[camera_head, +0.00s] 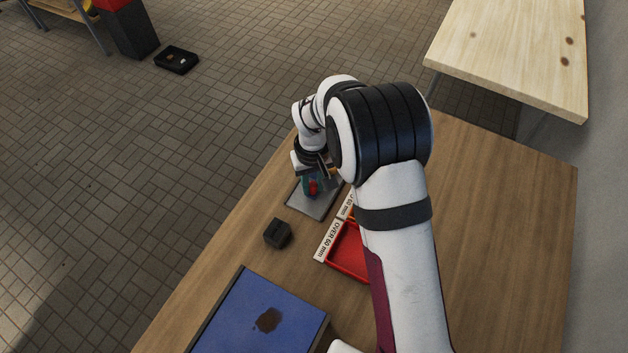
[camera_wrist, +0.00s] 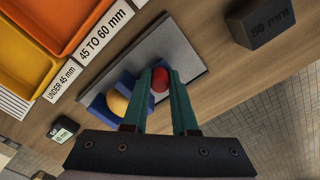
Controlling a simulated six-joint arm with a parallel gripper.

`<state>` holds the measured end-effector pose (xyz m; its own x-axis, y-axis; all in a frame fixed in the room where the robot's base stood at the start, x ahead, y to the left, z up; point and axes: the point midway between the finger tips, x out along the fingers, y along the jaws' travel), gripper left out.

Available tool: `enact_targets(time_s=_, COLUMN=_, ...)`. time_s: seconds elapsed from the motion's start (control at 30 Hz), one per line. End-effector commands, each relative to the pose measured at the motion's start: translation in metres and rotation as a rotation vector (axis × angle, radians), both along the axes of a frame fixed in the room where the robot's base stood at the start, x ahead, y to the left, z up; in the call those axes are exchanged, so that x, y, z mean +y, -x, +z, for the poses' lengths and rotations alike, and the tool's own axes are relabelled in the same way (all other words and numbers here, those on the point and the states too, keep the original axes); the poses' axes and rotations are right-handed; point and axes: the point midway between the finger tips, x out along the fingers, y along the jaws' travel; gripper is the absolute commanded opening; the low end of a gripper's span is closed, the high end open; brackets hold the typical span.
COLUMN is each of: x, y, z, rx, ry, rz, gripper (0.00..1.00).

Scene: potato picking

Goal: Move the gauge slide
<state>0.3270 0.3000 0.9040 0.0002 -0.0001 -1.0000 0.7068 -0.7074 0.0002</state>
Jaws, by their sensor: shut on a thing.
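The gauge has a grey base plate (camera_wrist: 196,58) on the wooden table, and the plate also shows in the head view (camera_head: 322,207). Blue blocks (camera_wrist: 98,106) stand on the plate. A round yellow piece (camera_wrist: 117,103), perhaps a potato, sits among the blue parts, left of my fingers. The red knob (camera_wrist: 160,84), seemingly that of the gauge slide, sits between the two green fingers of my gripper (camera_wrist: 160,76). My gripper is shut on it. In the head view my gripper (camera_head: 312,178) is over the plate, largely hidden by my wrist. The slide's body is mostly hidden.
A dark block (camera_head: 277,234) with a mm marking stands near the plate. A red tray (camera_head: 345,265), labelled over 60 mm, and orange (camera_wrist: 48,12) and yellow (camera_wrist: 20,68) trays lie alongside. A blue surface (camera_head: 235,310) with a brown potato (camera_head: 267,320) is at the front.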

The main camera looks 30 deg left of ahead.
Motion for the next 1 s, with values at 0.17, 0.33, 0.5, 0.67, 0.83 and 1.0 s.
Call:
enact_targets(time_s=0.17, x=0.0, y=0.023, z=0.001, rx=0.001, ry=-0.001, rz=0.001, gripper=0.0)
enact_targets(time_s=0.33, x=0.0, y=0.025, z=0.001, rx=-0.001, ry=-0.001, rz=0.0, gripper=0.0)
enact_targets(time_s=0.5, x=0.0, y=0.025, z=0.001, rx=-0.001, ry=-0.001, rz=0.0, gripper=0.33)
enact_targets(time_s=0.67, x=0.0, y=0.025, z=0.0, rx=0.0, ry=0.0, rz=0.0, gripper=0.57)
enact_targets(time_s=0.83, x=0.0, y=0.025, z=0.0, rx=0.0, ry=0.0, rz=0.0, gripper=0.57)
enact_targets(time_s=1.0, x=0.0, y=0.025, z=0.006, rx=-0.001, ry=-0.001, rz=0.0, gripper=0.57)
